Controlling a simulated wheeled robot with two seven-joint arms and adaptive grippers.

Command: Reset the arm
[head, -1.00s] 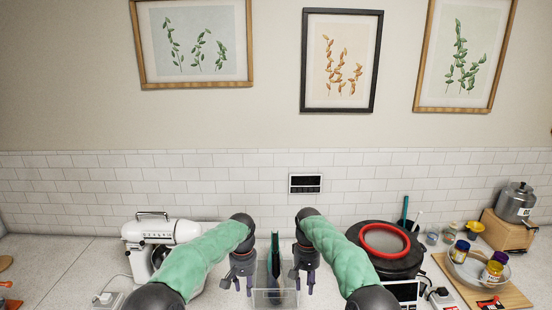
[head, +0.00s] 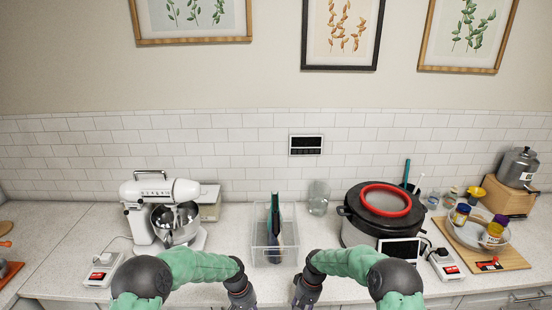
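My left arm comes in from the left in the head view, with its green sleeve. My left gripper (head: 243,300) hangs at the bottom edge, in front of the counter, and its fingertips are cut off. My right gripper (head: 305,296) is at the bottom edge just right of the middle, pointing down, and its fingers are mostly cut off. Both are apart from the clear bin (head: 270,254) on the counter. A dark bottle-like item (head: 275,222) with a green part stands in the bin.
A white stand mixer (head: 160,192) stands at left. A black pot (head: 355,205) with a red ring stands at right. A wooden board (head: 511,257) bears a bowl of jars at far right.

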